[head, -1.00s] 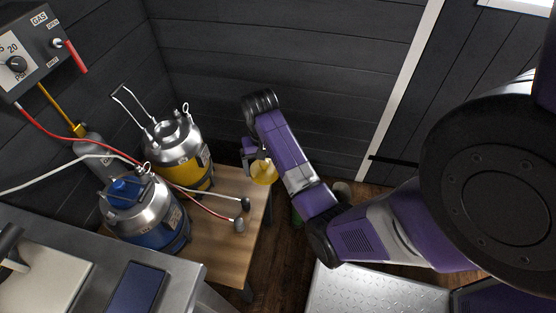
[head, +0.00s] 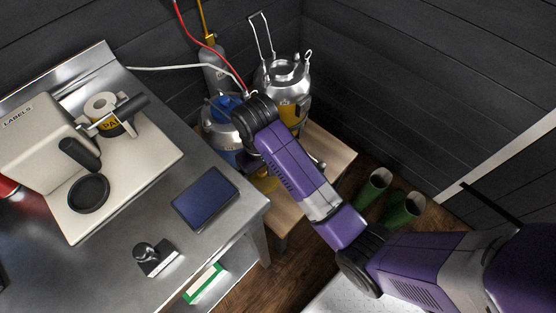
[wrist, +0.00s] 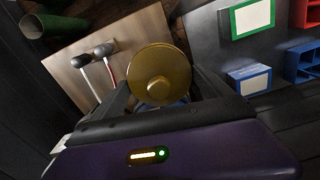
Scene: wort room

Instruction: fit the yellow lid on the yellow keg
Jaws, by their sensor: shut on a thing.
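The yellow keg (head: 291,112) stands upright on the wooden stand, its steel top (head: 284,72) showing an open mouth and its wire handle raised. My gripper (wrist: 160,92) is shut on the yellow lid (wrist: 158,72), a round disc with a central knob that faces the wrist camera. In the head view the yellow lid (head: 266,183) shows only in part below my arm, in front of the kegs and apart from the yellow keg. My arm hides most of the gripper there and covers part of both kegs.
A blue-topped keg (head: 216,140) stands left of the yellow keg, close to my wrist. Red and white hoses run behind it from a gas cylinder (head: 214,75). A steel counter (head: 115,250) with a tablet (head: 205,198) lies left. Green boots (head: 374,187) stand right of the wooden stand (head: 335,150).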

